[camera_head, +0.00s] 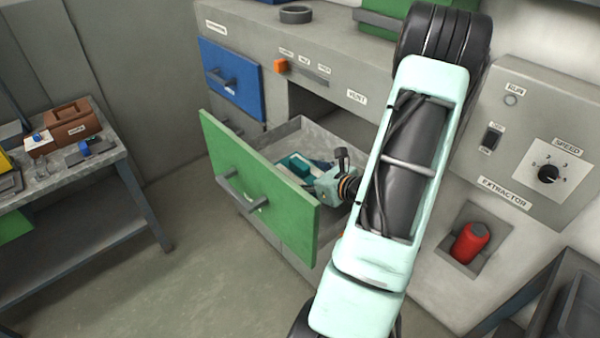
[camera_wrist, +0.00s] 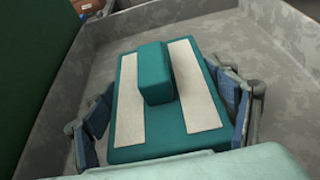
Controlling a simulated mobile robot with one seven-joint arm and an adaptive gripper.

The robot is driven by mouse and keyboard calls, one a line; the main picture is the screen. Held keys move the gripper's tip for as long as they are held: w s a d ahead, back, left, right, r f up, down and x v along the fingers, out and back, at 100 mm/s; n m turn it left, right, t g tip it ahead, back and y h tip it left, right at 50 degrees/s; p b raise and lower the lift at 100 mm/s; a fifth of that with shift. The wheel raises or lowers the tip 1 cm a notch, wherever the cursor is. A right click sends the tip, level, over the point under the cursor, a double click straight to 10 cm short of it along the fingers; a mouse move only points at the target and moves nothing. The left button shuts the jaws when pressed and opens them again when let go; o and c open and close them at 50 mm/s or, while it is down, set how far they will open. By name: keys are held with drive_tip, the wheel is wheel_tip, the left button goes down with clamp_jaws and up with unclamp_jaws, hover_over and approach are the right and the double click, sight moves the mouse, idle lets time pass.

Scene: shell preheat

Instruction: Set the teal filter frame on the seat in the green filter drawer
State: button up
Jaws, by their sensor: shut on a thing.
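The teal filter frame (camera_wrist: 192,112) is a flat teal piece with two pale strips and a raised teal block in the middle. My gripper (camera_wrist: 166,105) is shut on it, with blue-padded fingers on both sides of it. In the head view the frame (camera_head: 294,164) is inside the open green filter drawer (camera_head: 258,192), below the rim, with my gripper (camera_head: 312,176) reaching in from the right. The drawer's grey floor and walls surround the frame in the wrist view. The seat is hidden, and I cannot tell whether the frame touches it.
A grey bench (camera_head: 130,155) with a brown box (camera_head: 72,122) stands at the left. The extractor panel (camera_head: 535,150) and a red knob (camera_head: 469,243) are at the right. Bare floor lies in front.

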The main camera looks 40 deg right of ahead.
drive_tip(key=shift+f, duration=0.15)
drive_tip(key=o, duration=1.4)
drive_tip(key=shift+o, duration=0.2)
drive_tip(key=shift+s+d+r, duration=0.1)
drive_tip(key=shift+s+r, duration=0.2)
drive_tip(key=shift+s, duration=0.05)
drive_tip(key=b+v, duration=0.1)
drive_tip(key=v, duration=1)
drive_tip(key=shift+s, duration=0.15)
